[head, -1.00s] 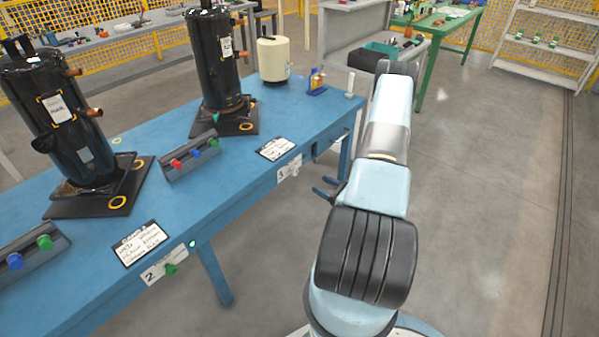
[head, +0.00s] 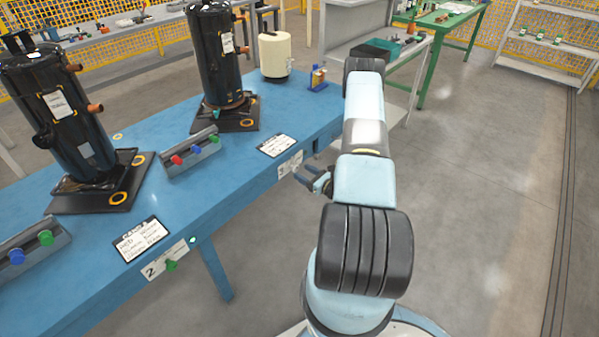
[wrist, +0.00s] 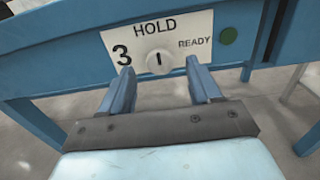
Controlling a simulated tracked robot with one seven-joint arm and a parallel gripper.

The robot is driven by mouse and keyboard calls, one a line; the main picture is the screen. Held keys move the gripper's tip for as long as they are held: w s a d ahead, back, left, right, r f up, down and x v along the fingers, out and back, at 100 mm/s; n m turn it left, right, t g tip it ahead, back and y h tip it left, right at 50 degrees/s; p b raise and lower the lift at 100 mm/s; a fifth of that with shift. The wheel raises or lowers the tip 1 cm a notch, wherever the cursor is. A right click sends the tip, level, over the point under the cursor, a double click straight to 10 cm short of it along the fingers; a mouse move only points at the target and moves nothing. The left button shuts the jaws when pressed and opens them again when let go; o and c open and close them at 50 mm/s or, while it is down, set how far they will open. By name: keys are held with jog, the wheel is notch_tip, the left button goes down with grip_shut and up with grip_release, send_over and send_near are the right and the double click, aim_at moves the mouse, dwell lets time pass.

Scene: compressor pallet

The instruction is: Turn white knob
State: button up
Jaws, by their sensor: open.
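The white knob (wrist: 158,61) shows in the wrist view on a white plate (wrist: 195,28) marked 3, HOLD and READY. Its dark pointer mark stands about upright, toward HOLD. My gripper (wrist: 157,72) is open, with one blue finger low on each side of the knob in the picture. I cannot tell whether the fingertips reach around it; no contact shows. In the head view my gripper (head: 301,174) is beside the blue table's front edge, close to the plate (head: 290,164). The knob itself is hard to make out there.
The blue table (head: 240,170) carries two black compressors (head: 215,60) and a cream canister (head: 274,55). Another plate (head: 165,262), marked 2, has a green knob (head: 171,266). A dark green round light (wrist: 228,36) sits right of plate 3. Floor right of my arm is clear.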

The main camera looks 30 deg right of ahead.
aim_at(294, 167)
jog(key=shift+x, duration=1.3)
jog(key=c, duration=1)
